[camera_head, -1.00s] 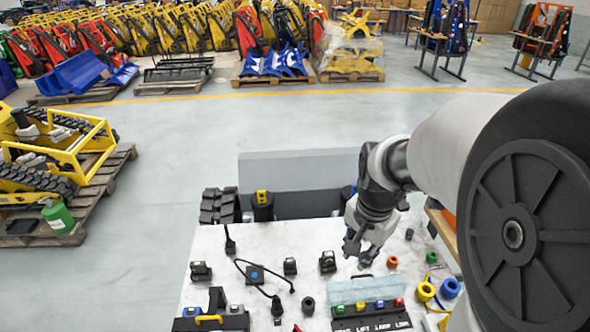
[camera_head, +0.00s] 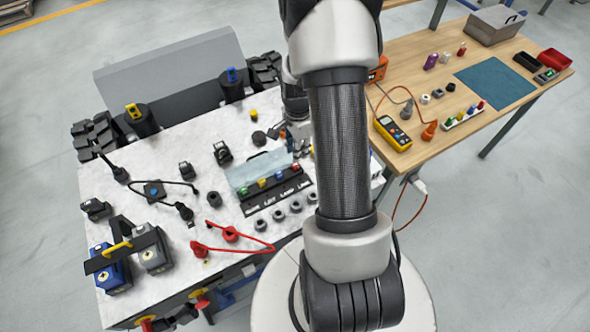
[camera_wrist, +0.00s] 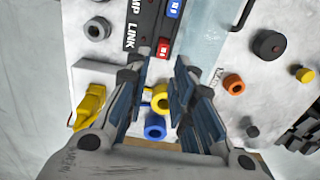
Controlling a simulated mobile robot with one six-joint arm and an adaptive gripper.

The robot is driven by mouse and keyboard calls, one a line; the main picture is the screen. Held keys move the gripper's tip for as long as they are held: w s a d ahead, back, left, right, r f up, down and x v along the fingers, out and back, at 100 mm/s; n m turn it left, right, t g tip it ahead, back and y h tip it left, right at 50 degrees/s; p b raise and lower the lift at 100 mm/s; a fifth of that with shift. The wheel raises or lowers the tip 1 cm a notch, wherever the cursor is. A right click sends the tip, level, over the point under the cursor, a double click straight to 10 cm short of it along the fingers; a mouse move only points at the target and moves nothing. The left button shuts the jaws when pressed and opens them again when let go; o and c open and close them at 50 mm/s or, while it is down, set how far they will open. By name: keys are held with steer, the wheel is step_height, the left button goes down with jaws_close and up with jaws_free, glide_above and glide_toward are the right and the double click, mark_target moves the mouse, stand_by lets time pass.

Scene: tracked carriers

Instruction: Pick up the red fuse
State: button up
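A small red fuse (camera_head: 296,167) sits at the right end of the black labelled fuse strip (camera_head: 262,202) on the white worktop. In the wrist view the red fuse (camera_wrist: 163,48) is beside the LINK label, with a blue fuse (camera_wrist: 172,9) farther along the strip. My gripper (camera_wrist: 160,72) is open and empty in the wrist view, its fingertips either side of the line to the red fuse and apart from it. In the head view my arm hides most of the gripper.
Yellow (camera_wrist: 160,98) and blue (camera_wrist: 155,127) rings lie between my fingers in the wrist view. An orange ring (camera_wrist: 234,84) and black knob (camera_wrist: 268,44) lie right. A wooden table (camera_head: 425,150) with a yellow meter (camera_head: 393,133) stands at right.

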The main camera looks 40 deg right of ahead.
mark_target(296, 164)
steer(key=f, duration=0.2)
steer(key=f+b, duration=0.1)
steer(key=f, duration=0.2)
steer(key=f+b, duration=0.1)
steer(key=f, duration=0.1)
steer(key=shift+w+a+f, duration=0.1)
steer(key=shift+w+f, duration=0.05)
steer(key=shift+w, duration=0.1)
jaws_close()
